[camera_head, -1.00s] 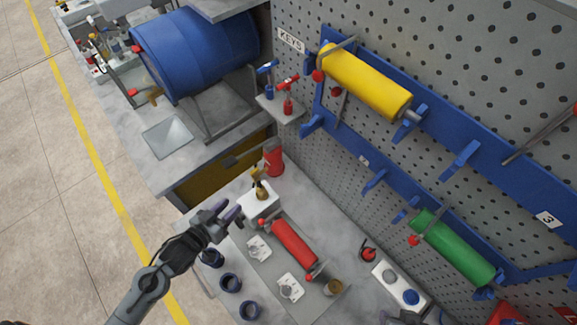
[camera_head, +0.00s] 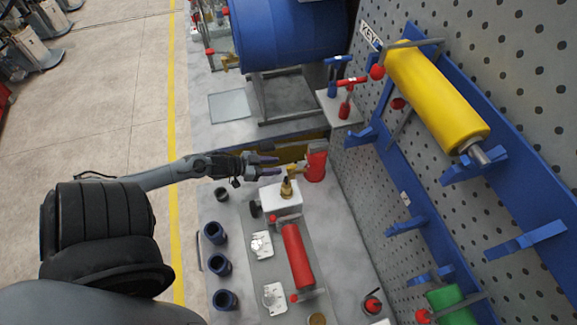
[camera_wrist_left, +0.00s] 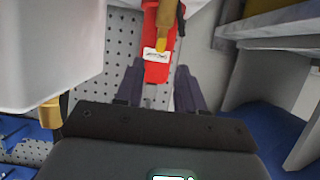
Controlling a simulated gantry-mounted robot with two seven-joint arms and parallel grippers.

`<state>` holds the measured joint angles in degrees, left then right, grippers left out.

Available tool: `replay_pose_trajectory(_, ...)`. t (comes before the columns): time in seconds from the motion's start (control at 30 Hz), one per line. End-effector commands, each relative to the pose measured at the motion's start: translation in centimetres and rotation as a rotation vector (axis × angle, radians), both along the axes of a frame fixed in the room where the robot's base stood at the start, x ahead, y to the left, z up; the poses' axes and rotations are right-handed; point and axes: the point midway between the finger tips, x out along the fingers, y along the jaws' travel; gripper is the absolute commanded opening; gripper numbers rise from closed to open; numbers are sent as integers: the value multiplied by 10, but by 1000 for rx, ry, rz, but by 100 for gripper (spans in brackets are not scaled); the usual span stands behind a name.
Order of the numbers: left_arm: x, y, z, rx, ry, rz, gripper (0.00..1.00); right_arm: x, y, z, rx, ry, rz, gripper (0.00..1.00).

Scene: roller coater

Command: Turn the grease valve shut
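A white block (camera_head: 283,198) stands on the bench with an upright brass fitting (camera_head: 287,188) on top and a dark knob (camera_head: 255,208) at its left side; I cannot tell which part is the grease valve. A red container (camera_head: 316,163) stands just behind, with brass in front of it. My left gripper (camera_head: 268,167) is open and empty, its purple fingers apart, just behind and left of the fitting. In the left wrist view the red container (camera_wrist_left: 157,68) with a white label lies beyond the spread fingers, a brass piece (camera_wrist_left: 167,14) before it. My right gripper is out of view.
A red roller (camera_head: 298,257) lies on a grey tray in front of the block, with several dark blue cups (camera_head: 214,232) to its left. A blue drum (camera_head: 285,32) is behind. The pegboard with a yellow roller (camera_head: 435,95) bounds the right side.

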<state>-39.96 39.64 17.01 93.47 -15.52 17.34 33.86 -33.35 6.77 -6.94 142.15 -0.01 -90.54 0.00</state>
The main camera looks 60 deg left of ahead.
Motion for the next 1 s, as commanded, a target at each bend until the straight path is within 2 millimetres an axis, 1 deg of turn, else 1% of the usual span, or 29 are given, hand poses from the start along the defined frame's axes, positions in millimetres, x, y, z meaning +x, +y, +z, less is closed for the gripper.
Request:
replay_pose_trajectory(0.03, 9, -2, -2, 1, -4, -1, 38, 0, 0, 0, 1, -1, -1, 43)
replay_pose_trajectory(0.2, 30, -7, -12, 0, -2, 1, 38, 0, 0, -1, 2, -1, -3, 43)
replay_pose_trajectory(0.4, 47, -11, -19, -1, -2, 0, 38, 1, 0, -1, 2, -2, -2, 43)
replay_pose_trajectory(0.6, 53, -13, -22, 0, -1, 0, 38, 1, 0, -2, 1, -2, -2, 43)
replay_pose_trajectory(0.87, 53, -13, -23, 0, 0, 0, 38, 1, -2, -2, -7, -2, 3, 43)
replay_pose_trajectory(0.97, 53, -13, -23, 0, 0, 0, 24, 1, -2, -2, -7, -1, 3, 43)
replay_pose_trajectory(1.0, 53, -13, -23, 0, 0, 0, 18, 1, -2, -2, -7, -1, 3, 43)
